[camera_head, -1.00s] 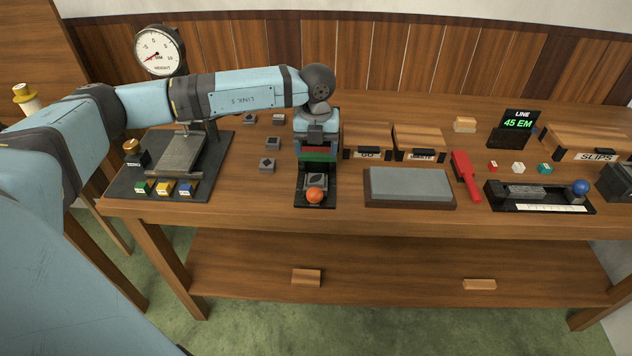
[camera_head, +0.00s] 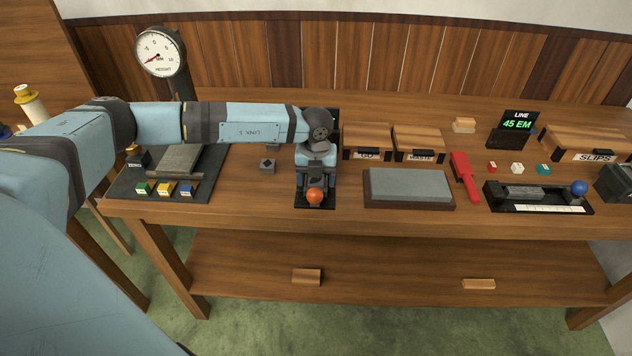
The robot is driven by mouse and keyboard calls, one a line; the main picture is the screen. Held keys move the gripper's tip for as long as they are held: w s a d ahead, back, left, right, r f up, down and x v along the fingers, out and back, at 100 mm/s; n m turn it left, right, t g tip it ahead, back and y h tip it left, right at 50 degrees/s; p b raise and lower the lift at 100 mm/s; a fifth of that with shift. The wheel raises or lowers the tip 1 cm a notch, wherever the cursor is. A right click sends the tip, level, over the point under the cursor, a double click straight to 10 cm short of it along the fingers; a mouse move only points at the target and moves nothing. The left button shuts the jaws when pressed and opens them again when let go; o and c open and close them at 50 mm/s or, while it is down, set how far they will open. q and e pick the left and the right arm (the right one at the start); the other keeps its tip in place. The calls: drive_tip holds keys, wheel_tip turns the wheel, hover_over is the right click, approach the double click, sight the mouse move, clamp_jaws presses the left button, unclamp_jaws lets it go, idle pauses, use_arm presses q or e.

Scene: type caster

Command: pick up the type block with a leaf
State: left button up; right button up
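The grey type block that showed in this fixture earlier, with a dark leaf-like mark on top, is now covered by the gripper. I cannot tell whether the fingers are open or closed on it. Another grey type block (camera_head: 267,165) with a dark diamond-like mark stands on the table to the left. My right gripper is not in view.
Left of the fixture is a dark plate (camera_head: 135,190) with small coloured blocks and a dial gauge (camera_head: 160,52) behind. To the right are a grey stone slab (camera_head: 408,185), drawer boxes (camera_head: 368,137) and a red tool (camera_head: 464,176). My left arm hides the table behind the fixture.

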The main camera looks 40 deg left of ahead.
sight(316, 179)
use_arm(q)
drive_tip(key=c, duration=1)
drive_tip(key=shift+c, duration=0.2)
drive_tip(key=shift+r, duration=0.1)
wheel_tip(316, 179, up, 20)
drive_tip(key=shift+b, duration=0.4)
drive_tip(key=shift+o, duration=1.2)
drive_tip(key=c, duration=0.4)
